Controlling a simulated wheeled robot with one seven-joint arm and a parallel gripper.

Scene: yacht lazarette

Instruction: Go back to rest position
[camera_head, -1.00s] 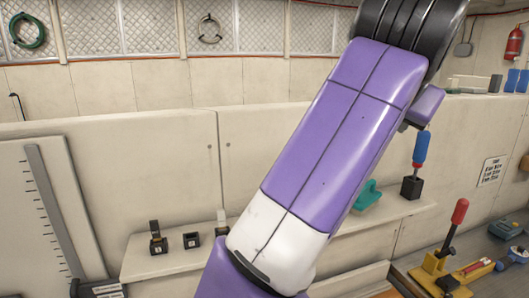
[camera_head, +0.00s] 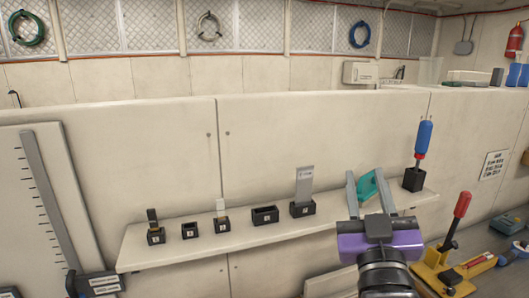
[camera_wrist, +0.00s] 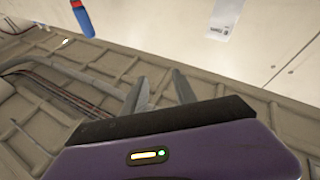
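My gripper (camera_head: 366,176) is in the lower right of the head view, its purple body low in the picture and its two grey fingers pointing up. The fingers stand apart. In the wrist view my gripper (camera_wrist: 158,80) shows nothing held between them, only ribbed floor or wall panelling beyond. In the head view a teal object (camera_head: 367,188) appears between the fingers, on the shelf behind them; part of it is hidden.
A shelf (camera_head: 250,240) carries several small black holders and a blue-handled tool (camera_head: 424,139) in a black block. A ruler panel (camera_head: 45,190) stands at the left. The wall above the shelf is clear.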

